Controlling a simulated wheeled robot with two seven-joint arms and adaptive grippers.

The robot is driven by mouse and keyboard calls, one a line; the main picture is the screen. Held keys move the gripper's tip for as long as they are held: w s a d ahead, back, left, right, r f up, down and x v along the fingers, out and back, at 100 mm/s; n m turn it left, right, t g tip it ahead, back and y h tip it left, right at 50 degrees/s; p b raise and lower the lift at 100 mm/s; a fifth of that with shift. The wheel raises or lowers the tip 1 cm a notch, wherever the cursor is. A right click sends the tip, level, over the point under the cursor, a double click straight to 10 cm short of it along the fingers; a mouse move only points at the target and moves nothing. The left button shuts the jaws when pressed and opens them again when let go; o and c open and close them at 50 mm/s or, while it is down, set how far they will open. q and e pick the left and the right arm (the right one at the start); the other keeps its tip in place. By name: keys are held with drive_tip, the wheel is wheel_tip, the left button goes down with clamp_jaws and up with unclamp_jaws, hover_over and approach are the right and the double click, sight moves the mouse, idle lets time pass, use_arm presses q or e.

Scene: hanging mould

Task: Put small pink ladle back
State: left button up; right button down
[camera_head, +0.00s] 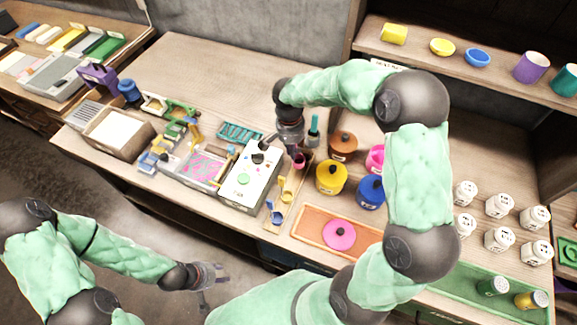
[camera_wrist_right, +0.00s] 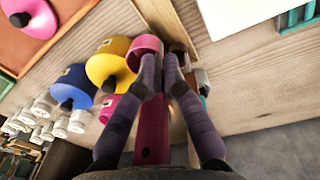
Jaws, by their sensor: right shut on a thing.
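The small pink ladle (camera_head: 299,161) is in my right gripper (camera_head: 297,150), over the back part of a narrow wooden ladle board (camera_head: 291,203). In the right wrist view my right gripper (camera_wrist_right: 164,78) is shut on the ladle's dark pink handle (camera_wrist_right: 152,130), with its round pink cup (camera_wrist_right: 145,46) beyond the fingertips. I cannot tell whether the ladle touches the board. A yellow ladle (camera_head: 286,194), a blue ladle (camera_head: 277,217) and a teal ladle (camera_head: 314,130) are at the board. My left gripper (camera_head: 213,275) is empty, low before the table; its opening is unclear.
A yellow jar (camera_head: 331,178), blue jar (camera_head: 370,191), brown jar (camera_head: 342,145) and pink jar (camera_head: 376,158) stand right of the board. A pink lid (camera_head: 340,235) lies on an orange tray (camera_head: 308,230). A white box (camera_head: 248,180) stands close on the left.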

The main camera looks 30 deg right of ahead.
drive_tip(key=f, duration=0.3)
drive_tip(key=f+b, duration=0.1)
drive_tip(key=f, duration=0.2)
drive_tip(key=f+b, duration=0.1)
drive_tip(key=f, duration=0.3)
drive_tip(key=shift+w, duration=0.35)
use_arm(q)
drive_tip(key=shift+w+f, duration=0.25)
drive_tip(key=shift+f, duration=0.7)
use_arm(e)
drive_tip(key=shift+s, duration=0.1)
drive_tip(key=shift+f+b, duration=0.25)
drive_tip(key=shift+b, duration=0.05)
drive_tip(key=c, duration=1.3)
unclamp_jaws()
drive_tip(key=shift+c, duration=0.2)
use_arm(q)
drive_tip(key=shift+f, duration=0.25)
use_arm(e)
drive_tip(key=shift+r, duration=0.1)
